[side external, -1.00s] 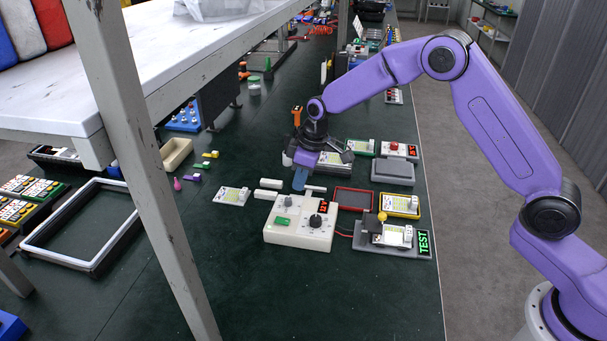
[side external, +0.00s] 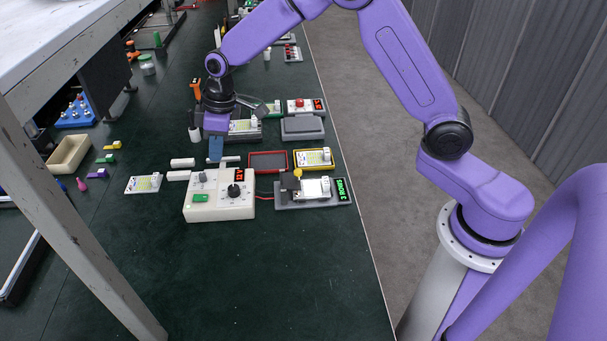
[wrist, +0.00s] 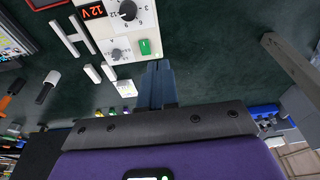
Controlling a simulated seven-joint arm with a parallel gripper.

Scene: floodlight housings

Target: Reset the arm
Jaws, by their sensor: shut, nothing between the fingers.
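My gripper (side external: 216,150) points down, with its blue fingers shut together and nothing between them. In the side view it shows just behind the white control box (side external: 219,207). In the wrist view the shut fingers (wrist: 160,80) show below the box (wrist: 110,30), with dark green bench under them. The box has a red display, which reads 12 V in the wrist view, a black dial (side external: 234,190), a grey knob (side external: 203,178) and a green switch (side external: 200,198). I cannot tell the exact height of the fingertips.
A grey test fixture (side external: 284,202) with a yellow-knobbed lever and lit green display stands right of the box, joined by a red wire. Red (side external: 268,152) and yellow (side external: 326,164) trays lie behind it. A shelf post (side external: 75,205) stands at left. The front bench is clear.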

